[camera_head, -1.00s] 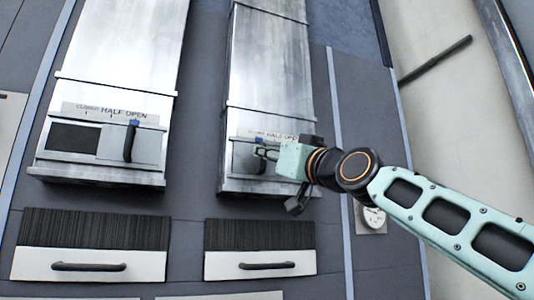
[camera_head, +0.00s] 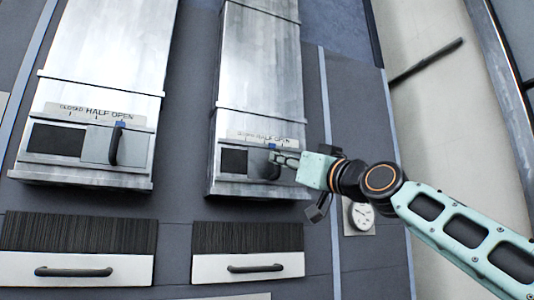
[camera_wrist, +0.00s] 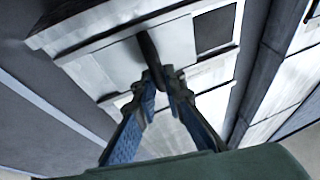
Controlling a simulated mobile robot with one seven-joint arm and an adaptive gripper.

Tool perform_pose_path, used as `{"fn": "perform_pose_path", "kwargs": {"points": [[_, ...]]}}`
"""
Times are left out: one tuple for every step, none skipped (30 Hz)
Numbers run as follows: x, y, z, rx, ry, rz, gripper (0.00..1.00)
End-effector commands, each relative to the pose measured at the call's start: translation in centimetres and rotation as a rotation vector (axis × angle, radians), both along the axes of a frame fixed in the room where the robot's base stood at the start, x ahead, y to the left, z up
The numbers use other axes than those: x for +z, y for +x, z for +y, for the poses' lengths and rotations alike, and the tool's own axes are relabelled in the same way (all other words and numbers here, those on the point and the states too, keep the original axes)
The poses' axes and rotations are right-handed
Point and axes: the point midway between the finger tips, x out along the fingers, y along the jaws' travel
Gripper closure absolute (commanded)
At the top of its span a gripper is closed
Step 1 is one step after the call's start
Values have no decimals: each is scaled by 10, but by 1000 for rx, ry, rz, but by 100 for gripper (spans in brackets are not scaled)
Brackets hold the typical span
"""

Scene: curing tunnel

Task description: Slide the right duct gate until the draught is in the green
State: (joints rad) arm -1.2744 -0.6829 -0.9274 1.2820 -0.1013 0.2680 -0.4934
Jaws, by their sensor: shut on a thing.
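The right duct gate (camera_head: 258,164) is a grey sliding plate low on the right metal duct (camera_head: 261,75). A dark square opening (camera_head: 233,161) shows uncovered to its left. My gripper (camera_head: 274,158) reaches in from the right and is shut on the gate's dark upright handle. In the wrist view the fingers (camera_wrist: 161,78) close around the handle (camera_wrist: 149,46), with the gate plate (camera_wrist: 176,40) and dark opening (camera_wrist: 213,30) behind. A round white draught gauge (camera_head: 361,215) sits right of the duct; its needle and green zone are too small to read.
The left duct (camera_head: 118,50) has a similar gate (camera_head: 100,146) with a black handle, under a scale marked closed and half open. Below both ducts are black brush strips and white drawer fronts (camera_head: 247,267) with dark handles. A pale wall (camera_head: 425,95) stands right.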

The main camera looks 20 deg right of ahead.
Motion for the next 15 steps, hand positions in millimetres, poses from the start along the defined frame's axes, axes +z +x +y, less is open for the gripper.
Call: {"fn": "perform_pose_path", "kwargs": {"points": [[0, 0, -3, -2, 2, -1, 100], [0, 0, -3, -3, 1, -1, 100], [-1, 0, -3, -3, 1, -1, 100], [-1, 0, -3, -3, 1, -1, 100], [-1, 0, -3, -3, 1, -1, 100], [-1, 0, -3, -3, 1, -1, 100], [-1, 0, -3, -3, 1, -1, 100], [-1, 0, -3, -3, 1, -1, 100], [-1, 0, -2, -3, 1, -1, 87], [-1, 0, -2, -3, 1, -1, 84], [-1, 0, -2, -2, 1, -1, 80], [-1, 0, -2, -2, 1, -1, 76], [-1, 0, -2, -2, 1, -1, 72], [-1, 0, -2, -2, 1, -1, 72], [-1, 0, -2, -2, 1, -1, 72]]}}
